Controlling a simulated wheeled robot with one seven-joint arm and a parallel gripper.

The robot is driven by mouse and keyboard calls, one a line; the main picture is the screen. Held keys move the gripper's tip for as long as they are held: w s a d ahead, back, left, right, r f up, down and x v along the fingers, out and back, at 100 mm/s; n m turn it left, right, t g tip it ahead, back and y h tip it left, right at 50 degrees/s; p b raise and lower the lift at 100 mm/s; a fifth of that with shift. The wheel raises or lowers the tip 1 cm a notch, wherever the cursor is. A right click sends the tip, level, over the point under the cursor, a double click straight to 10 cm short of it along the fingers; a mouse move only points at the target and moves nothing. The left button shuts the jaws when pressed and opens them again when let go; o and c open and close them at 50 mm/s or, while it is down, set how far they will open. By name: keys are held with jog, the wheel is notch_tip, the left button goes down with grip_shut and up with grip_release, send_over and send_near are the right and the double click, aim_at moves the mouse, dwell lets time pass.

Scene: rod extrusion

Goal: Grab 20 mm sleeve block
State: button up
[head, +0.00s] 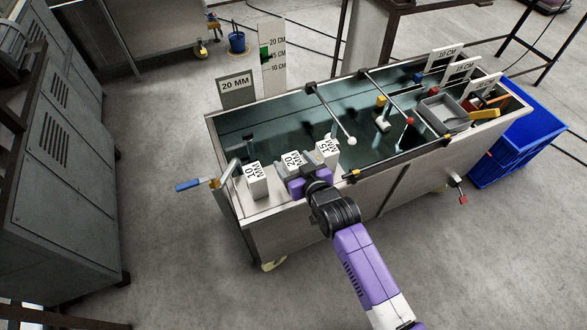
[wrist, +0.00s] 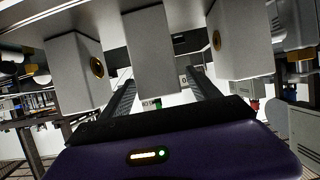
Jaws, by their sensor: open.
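The 20 mm sleeve block (head: 292,159) is a pale block marked "20 MM" on the near edge of the metal trough, between the 10 mm block (head: 256,181) and the 15 mm block (head: 327,150). My gripper (head: 300,178) is right at it in the head view and partly hides its lower part. In the wrist view the middle block (wrist: 152,55) stands between my two dark fingers (wrist: 158,100), which are spread apart. I cannot tell whether either finger touches it. The outer blocks show brass-rimmed holes.
The trough (head: 345,195) has rods, clamps and a grey tray (head: 443,113) at its right end. A blue-handled lever (head: 190,185) sticks out at the left. A "20 MM" sign (head: 236,88) stands behind. A blue crate (head: 520,145) is at the right. The neighbouring blocks leave narrow gaps.

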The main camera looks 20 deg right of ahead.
jog(key=shift+w, duration=0.1)
grip_shut()
dwell(0.3)
jog(key=shift+r, duration=0.15)
